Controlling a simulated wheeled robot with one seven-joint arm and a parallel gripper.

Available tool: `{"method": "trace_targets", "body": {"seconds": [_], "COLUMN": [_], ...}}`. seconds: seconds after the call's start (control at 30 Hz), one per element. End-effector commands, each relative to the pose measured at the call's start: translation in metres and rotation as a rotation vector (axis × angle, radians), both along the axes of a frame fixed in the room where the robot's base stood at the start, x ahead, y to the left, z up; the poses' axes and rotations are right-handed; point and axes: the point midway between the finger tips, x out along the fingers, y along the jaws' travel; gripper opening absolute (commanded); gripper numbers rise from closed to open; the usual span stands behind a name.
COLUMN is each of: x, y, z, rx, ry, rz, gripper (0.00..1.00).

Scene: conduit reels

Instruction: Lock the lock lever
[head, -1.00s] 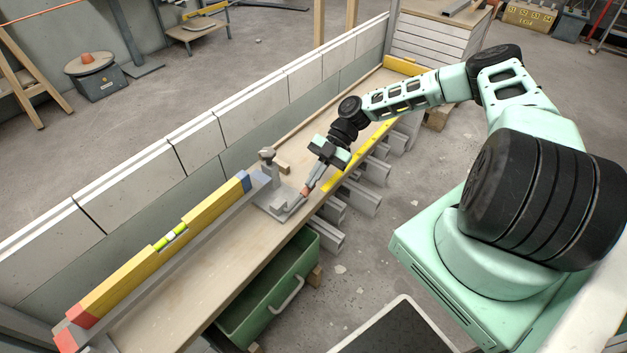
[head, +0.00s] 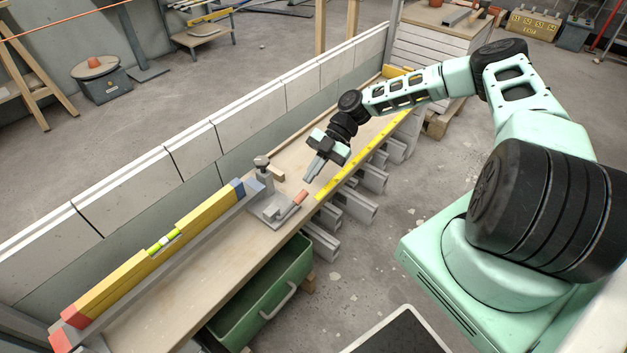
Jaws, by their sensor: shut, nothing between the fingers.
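The lock lever, with an orange-red tip (head: 300,197), belongs to a grey metal fixture (head: 272,209) on the bench. The lever lies low and slants across the right side of the fixture, its tip toward the far right. A dark-topped knob on a post (head: 262,163) stands at the fixture's back. My gripper (head: 312,175) is shut and empty, a little beyond the lever tip and apart from it. Its grey fingers point down toward the bench. Whether the lever is fully seated cannot be told at this size.
A yellow level (head: 128,262) lies along a grey rail at the left. A block wall (head: 190,155) runs behind the bench. A yellow strip (head: 352,166) marks the front edge, with grey channels below. A green drawer (head: 262,290) stands open in front.

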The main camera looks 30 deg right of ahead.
Motion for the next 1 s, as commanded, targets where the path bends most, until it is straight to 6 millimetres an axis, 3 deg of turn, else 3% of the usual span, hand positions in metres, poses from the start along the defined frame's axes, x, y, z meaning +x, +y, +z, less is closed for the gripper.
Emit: {"method": "trace_targets", "body": {"seconds": [0.2, 0.4, 1.0], "x": [0.01, 0.016, 0.017], "y": [-0.035, -0.057, -0.064], "z": [0.02, 0.032, 0.037], "rx": [-0.001, 0.0, 0.002], "ry": [-0.002, 0.0, 0.001], "rz": [-0.003, -0.001, 0.0], "gripper": [0.0, 0.0, 0.0]}}
